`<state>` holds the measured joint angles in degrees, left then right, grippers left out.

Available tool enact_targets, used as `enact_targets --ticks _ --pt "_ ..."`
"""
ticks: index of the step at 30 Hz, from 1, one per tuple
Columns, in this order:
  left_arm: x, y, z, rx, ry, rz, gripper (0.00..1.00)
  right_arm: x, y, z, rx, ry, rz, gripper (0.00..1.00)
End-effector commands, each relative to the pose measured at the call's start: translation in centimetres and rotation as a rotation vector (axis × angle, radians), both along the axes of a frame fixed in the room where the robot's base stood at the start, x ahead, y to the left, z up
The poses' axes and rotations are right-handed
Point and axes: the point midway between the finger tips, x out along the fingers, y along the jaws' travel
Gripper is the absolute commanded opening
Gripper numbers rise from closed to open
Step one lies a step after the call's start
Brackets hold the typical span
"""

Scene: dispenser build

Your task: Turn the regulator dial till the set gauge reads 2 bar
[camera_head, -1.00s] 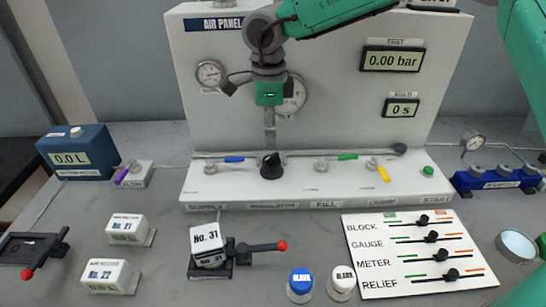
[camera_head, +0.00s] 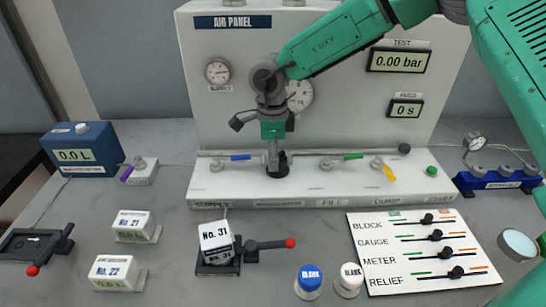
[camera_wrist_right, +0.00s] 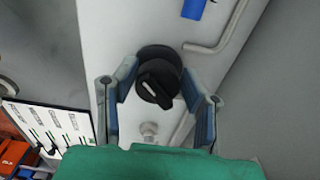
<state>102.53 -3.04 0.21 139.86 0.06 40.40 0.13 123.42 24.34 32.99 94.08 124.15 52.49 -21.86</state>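The black regulator dial (camera_head: 278,171) sits on the panel's front ledge, partly hidden by my right gripper (camera_head: 276,154). In the right wrist view the dial (camera_wrist_right: 158,82) lies between the two fingers of my right gripper (camera_wrist_right: 159,78). The fingers are spread, one on each side, with what looks like a small gap; contact is not clear. A pale mark on the dial's grip bar shows there. The round set gauge (camera_head: 302,96) on the panel face is partly covered by my right wrist, and its reading is too small to tell. My left gripper is not in view.
On the ledge, a blue-handled valve (camera_head: 234,157) stands left of the dial and a green-handled one (camera_head: 345,157) right. A supply gauge (camera_head: 217,71) is at upper left. The test display (camera_head: 399,60) reads 0.00 bar. Caps and a slider board (camera_head: 380,280) lie in front.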

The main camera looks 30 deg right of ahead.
Motion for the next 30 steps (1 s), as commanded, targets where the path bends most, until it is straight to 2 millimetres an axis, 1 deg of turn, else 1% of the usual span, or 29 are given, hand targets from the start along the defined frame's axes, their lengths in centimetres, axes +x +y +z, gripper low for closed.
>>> enact_targets --ticks 1,7,22,26,30 --pt "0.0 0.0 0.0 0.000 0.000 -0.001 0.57 -0.4 0.3 -0.1 0.014 0.008 0.003 0.10" --pt "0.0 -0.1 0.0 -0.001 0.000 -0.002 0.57 -0.6 -0.2 -0.3 0.022 0.012 0.003 0.10" --pt "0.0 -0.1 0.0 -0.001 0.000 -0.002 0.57 -0.5 -0.3 -0.4 0.010 0.015 -0.003 0.10" --pt "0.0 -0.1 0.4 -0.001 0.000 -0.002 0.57 -0.4 -0.2 -0.4 0.012 0.015 -0.023 0.10" --pt "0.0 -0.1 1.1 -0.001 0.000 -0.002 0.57 -0.5 -0.1 -0.3 0.013 0.015 -0.077 0.10"
